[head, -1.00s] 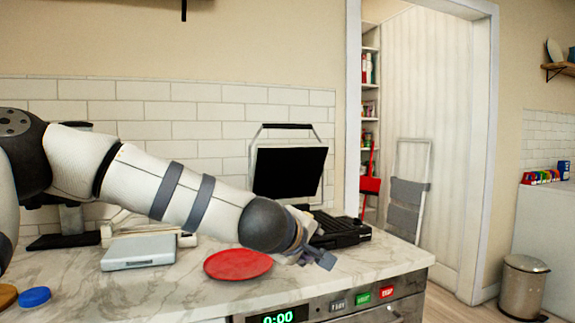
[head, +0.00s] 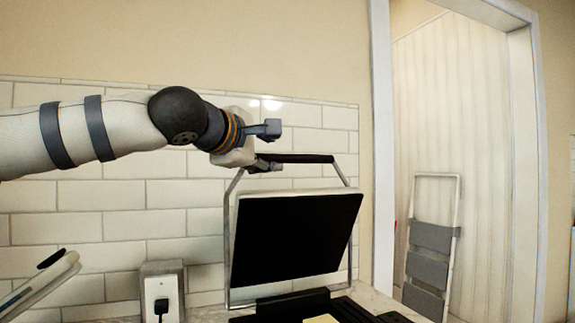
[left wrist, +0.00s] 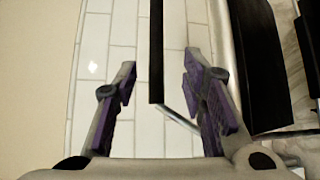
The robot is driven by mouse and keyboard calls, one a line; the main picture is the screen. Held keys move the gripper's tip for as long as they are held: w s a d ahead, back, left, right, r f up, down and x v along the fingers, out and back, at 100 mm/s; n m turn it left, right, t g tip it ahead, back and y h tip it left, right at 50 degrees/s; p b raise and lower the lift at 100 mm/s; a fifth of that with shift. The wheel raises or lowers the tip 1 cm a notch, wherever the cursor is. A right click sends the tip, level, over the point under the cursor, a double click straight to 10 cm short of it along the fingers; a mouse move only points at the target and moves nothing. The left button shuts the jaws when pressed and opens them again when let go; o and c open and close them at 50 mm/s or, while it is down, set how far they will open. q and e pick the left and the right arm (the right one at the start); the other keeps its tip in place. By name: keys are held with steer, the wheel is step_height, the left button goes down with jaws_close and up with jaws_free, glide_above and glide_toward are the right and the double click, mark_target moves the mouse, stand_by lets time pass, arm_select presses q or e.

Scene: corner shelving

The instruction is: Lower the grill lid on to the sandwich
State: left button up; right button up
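The grill lid (head: 295,235) is a black plate with a metal frame, raised nearly upright in the head view. Its black handle bar (head: 300,158) runs across the top of the frame. A pale piece of the sandwich (head: 322,319) shows at the bottom edge, on the black grill base (head: 345,308). My left gripper (head: 267,147) is at the left end of the handle, fingers spread. In the left wrist view, the handle (left wrist: 156,25) lies between the two open fingers (left wrist: 160,64), with a gap on each side. My right gripper is out of view.
A white tiled wall (head: 105,210) stands close behind the lid. A wall socket with a black plug (head: 160,290) is to the left of the grill. A folded step ladder (head: 430,245) leans beyond the doorway on the right.

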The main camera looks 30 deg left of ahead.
mark_target(288, 157)
arm_select(q)
steer(key=shift+w+r, duration=0.15)
steer(key=shift+w, duration=0.2)
steer(key=w, duration=0.7)
steer(key=w+f, duration=0.1)
steer(key=w, duration=0.2)
steer(key=shift+w+a+f, duration=0.1)
steer(key=shift+w+a, duration=0.1)
steer(key=shift+w, duration=0.2)
jaws_close()
